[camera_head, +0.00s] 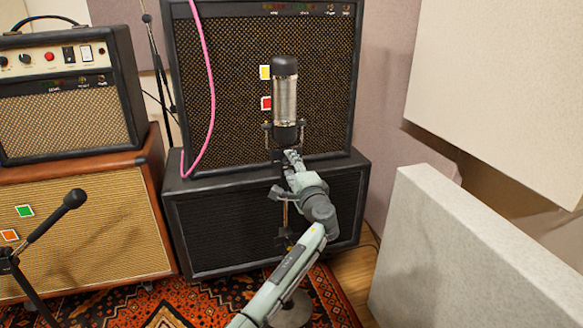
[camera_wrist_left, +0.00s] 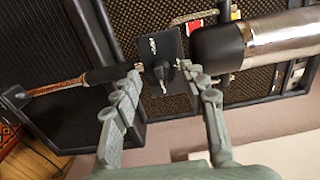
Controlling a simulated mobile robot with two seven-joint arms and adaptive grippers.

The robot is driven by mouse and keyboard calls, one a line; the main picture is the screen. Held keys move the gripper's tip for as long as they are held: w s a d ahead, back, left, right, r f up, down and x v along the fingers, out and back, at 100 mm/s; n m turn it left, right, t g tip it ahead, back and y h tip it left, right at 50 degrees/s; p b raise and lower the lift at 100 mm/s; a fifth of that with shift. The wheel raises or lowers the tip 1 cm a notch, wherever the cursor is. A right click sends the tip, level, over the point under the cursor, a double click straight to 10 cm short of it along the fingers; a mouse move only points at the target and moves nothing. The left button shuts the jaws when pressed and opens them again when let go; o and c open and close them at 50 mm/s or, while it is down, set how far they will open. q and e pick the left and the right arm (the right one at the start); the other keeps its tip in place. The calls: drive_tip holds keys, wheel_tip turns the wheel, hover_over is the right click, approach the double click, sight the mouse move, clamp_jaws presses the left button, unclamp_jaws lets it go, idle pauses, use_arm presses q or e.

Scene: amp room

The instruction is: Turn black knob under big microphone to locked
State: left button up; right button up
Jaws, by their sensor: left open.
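The big microphone (camera_head: 285,98), silver with a black top and base, stands upright on its stand in front of the dark amp. In the left wrist view the microphone (camera_wrist_left: 270,42) lies sideways at the upper right. The black knob (camera_wrist_left: 163,71) sits on a small black plate (camera_wrist_left: 158,47) with white marks too small to read. My left gripper (camera_head: 290,155) is just below the microphone. In its wrist view the gripper (camera_wrist_left: 164,74) is open, with one finger on each side of the knob; contact cannot be told. The knob is hidden in the head view. My right gripper is not in view.
Dark stacked amps (camera_head: 262,215) stand behind the microphone. Brown amps (camera_head: 70,225) stand at left, with a small black microphone (camera_head: 62,210) on a stand before them. A pale panel (camera_head: 470,260) stands at right. A patterned rug (camera_head: 150,305) covers the floor.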

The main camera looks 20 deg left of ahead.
use_arm(q)
drive_tip(key=v, duration=0.7)
drive_tip(key=shift+s+d, duration=0.15)
drive_tip(key=shift+s, duration=0.05)
